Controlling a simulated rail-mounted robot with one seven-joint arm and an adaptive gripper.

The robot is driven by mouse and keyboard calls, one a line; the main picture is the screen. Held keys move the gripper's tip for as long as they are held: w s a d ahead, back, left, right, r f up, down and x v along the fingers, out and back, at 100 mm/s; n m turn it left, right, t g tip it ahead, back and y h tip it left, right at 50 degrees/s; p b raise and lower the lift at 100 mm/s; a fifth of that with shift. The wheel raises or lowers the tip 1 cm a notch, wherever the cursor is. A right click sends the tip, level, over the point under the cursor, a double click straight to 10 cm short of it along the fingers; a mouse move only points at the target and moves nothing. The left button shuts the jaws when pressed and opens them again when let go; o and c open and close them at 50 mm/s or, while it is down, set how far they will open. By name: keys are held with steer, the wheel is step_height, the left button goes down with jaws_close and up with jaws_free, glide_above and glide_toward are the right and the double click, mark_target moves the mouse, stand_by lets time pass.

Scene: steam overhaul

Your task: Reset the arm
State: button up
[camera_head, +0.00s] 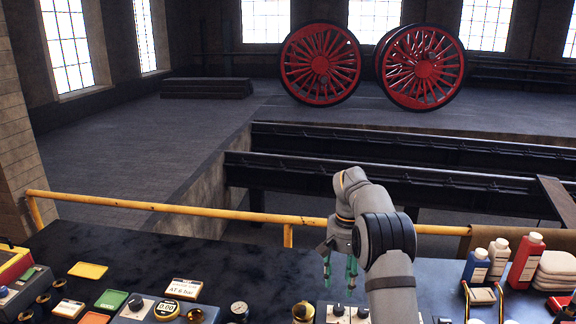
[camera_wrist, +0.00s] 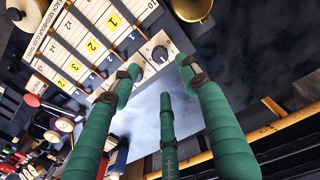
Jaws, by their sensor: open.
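My grey arm rises from the bottom of the head view, bends at its dark joint and hangs its end down over the dark bench (camera_head: 255,255). My gripper (camera_head: 340,272) is above the bench, near a panel with small knobs (camera_head: 345,312). In the wrist view its green fingers (camera_wrist: 160,80) are spread apart with nothing between them. Beyond them show a pale panel with a knob (camera_wrist: 158,56) and a printed board with yellow numbered squares (camera_wrist: 95,50).
A yellow rail (camera_head: 150,205) runs behind the bench, with a pit beyond. Bottles (camera_head: 526,262) and folded cloths (camera_head: 557,268) stand at right. Gauges (camera_head: 166,309), a sign (camera_head: 184,288) and coloured trays (camera_head: 88,270) are at left. Red wheels (camera_head: 320,65) stand far back.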

mark_target(339, 307)
step_height(339, 307, down, 10)
stand_by(0.4)
steer(key=shift+r, duration=0.1)
